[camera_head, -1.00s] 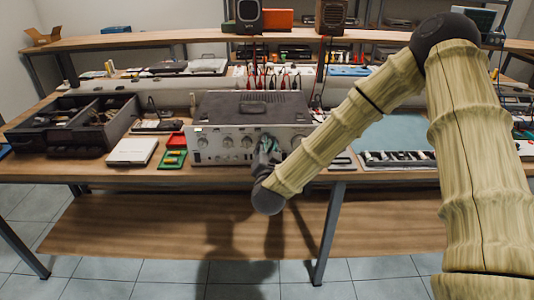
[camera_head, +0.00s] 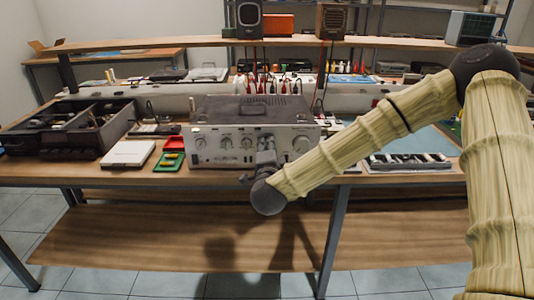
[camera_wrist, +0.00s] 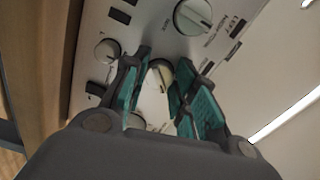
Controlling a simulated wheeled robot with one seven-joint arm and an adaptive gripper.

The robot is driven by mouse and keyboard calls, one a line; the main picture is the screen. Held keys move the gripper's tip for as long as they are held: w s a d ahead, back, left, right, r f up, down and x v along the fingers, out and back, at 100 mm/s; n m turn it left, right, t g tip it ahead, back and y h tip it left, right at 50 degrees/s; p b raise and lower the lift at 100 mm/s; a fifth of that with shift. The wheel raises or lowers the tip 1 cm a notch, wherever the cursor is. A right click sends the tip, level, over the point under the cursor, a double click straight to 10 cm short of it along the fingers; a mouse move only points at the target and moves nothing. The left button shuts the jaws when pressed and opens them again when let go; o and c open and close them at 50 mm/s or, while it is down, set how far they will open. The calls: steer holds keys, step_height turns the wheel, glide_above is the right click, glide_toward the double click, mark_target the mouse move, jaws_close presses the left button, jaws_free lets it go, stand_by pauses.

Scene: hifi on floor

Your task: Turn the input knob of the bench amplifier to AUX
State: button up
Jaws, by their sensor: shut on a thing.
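The bench amplifier (camera_head: 250,110) stands on the wooden bench, a silver front panel with a row of knobs under a dark vented top. My gripper (camera_head: 266,143) is at its front, right of the middle, and hides part of the panel. In the wrist view my gripper (camera_wrist: 163,85) has its teal-padded fingers on either side of a small pale round knob (camera_wrist: 160,76), shut on it. A large silver knob (camera_wrist: 194,15) is above it, and a smaller knob (camera_wrist: 107,51) is to the left.
Left of the amplifier are a red-and-green tray (camera_head: 170,158), a white box (camera_head: 128,154) and a black open organiser (camera_head: 75,128). A keyboard-like device (camera_head: 408,162) lies to the right under my arm. Red and black leads (camera_head: 268,85) hang behind the amplifier.

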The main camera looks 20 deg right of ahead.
steer(key=shift+m, duration=0.5)
steer(key=o, duration=1)
steer(key=v, duration=1.2)
